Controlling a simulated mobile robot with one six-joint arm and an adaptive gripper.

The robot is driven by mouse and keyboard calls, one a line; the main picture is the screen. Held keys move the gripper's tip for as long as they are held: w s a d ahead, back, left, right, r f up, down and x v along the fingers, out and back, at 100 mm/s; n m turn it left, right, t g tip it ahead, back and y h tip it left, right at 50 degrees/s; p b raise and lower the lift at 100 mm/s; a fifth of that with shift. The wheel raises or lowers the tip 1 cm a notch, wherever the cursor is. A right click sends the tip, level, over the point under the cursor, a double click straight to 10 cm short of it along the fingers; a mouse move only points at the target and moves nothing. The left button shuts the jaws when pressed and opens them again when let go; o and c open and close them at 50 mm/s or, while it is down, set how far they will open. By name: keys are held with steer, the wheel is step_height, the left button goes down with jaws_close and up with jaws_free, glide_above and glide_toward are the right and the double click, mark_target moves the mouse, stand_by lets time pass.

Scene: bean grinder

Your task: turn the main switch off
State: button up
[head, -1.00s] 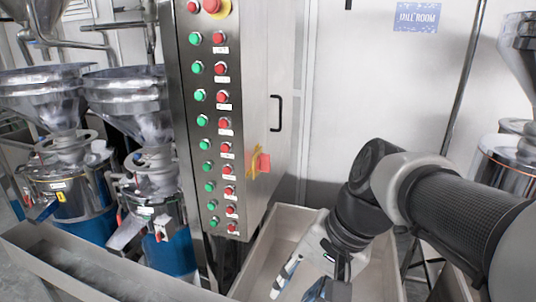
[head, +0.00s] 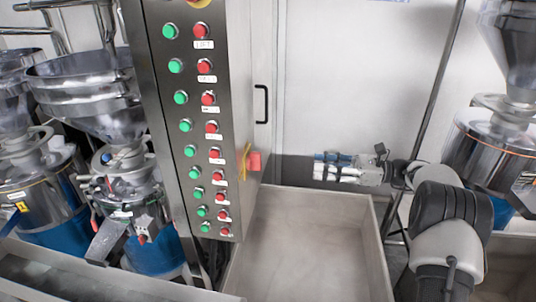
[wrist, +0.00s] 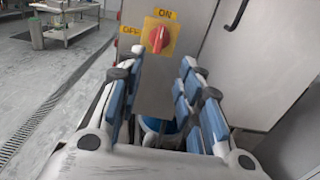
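The main switch (head: 254,161) is a red knob on a yellow plate, on the right side of the steel control cabinet (head: 248,70). In the wrist view the red knob (wrist: 157,39) is ahead, with ON above it and OFF to its left. Its grip looks roughly upright, toward ON. My gripper (head: 326,166) points left at about the switch's height, with a clear gap between them. In the wrist view my gripper (wrist: 161,60) has its blue-padded fingers spread apart, with nothing between them; the knob shows just beyond the tips.
A deep open bin (head: 310,240) stands below my gripper. The cabinet front carries green and red buttons (head: 211,127). A black door handle (head: 262,104) sits above and behind the switch. A steel grinder (head: 505,140) stands at right. The space between gripper and switch is free.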

mark_target(256, 161)
steer(key=w+a+b, duration=0.1)
steer(key=w+a, duration=0.2)
steer(key=a, duration=1.4)
steer(key=shift+w, duration=0.2)
steer(key=shift+c, duration=0.2)
jaws_close()
